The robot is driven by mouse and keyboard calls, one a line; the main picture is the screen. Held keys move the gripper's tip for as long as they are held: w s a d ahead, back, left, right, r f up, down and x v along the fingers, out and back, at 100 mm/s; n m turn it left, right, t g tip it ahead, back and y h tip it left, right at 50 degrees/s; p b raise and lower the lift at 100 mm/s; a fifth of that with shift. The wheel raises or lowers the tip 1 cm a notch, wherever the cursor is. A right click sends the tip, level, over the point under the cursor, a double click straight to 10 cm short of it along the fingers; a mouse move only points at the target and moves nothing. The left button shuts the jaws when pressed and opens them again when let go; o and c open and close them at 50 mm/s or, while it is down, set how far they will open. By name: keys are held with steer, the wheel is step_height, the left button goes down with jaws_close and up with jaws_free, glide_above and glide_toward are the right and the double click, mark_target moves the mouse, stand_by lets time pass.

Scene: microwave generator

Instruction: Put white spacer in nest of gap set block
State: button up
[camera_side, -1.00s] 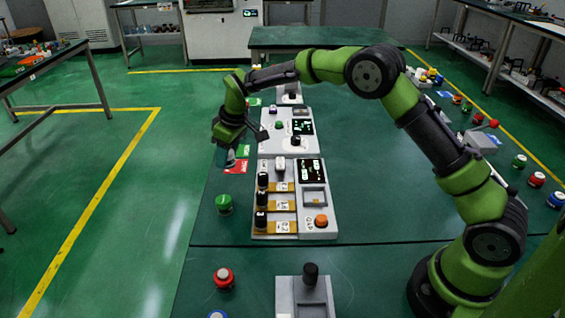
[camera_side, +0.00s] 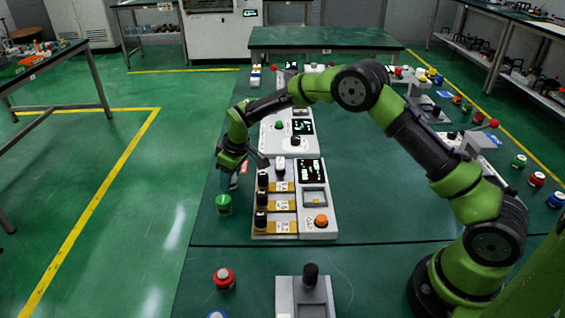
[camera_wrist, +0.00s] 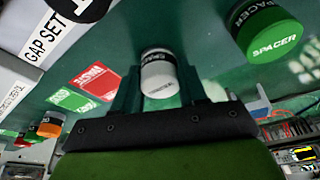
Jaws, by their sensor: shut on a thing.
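The white spacer (camera_wrist: 158,78), a white cylinder with a dark band at one end, sits between the two fingers of my gripper (camera_wrist: 158,88) in the wrist view. My gripper is shut on it. In the side view my gripper (camera_side: 229,180) points down at the left edge of the white block with the screen, just behind the green spacer; the white spacer is not clearly seen there. A white block labelled GAP SET (camera_wrist: 58,32) shows at the upper left of the wrist view, partly behind a black knob. I cannot make out its nest.
A green spacer (camera_side: 223,204) stands on the table close in front of my gripper, and shows in the wrist view (camera_wrist: 265,35). The block with the screen (camera_side: 311,234) carries several black knobs and an orange button. A red WASTE card (camera_wrist: 93,80) lies nearby.

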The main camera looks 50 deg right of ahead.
steer(key=o, duration=1.2)
steer(key=shift+c, duration=0.2)
steer(key=v, duration=1.7)
steer(key=s+d+r+m+t, duration=0.1)
steer(key=s+r+m, duration=0.2)
steer(key=s, duration=0.8)
steer(key=s+d+r+m+t, duration=0.1)
steer(key=s+r+m+t, duration=0.1)
steer(key=s+r, duration=0.5)
steer(key=s, duration=0.4)
steer(key=shift+s+d+r+m+y, duration=0.2)
steer(key=shift+s+d+m+y, duration=0.1)
steer(key=shift+d+m, duration=0.1)
steer(key=shift+o, duration=0.5)
steer(key=s+f+m+t, duration=0.1)
steer(key=s+f+m, duration=0.1)
steer(key=s, duration=0.6)
steer(key=shift+s+d+f+m, duration=0.2)
steer(key=shift+s+f+m, duration=0.1)
steer(key=shift+f, duration=0.3)
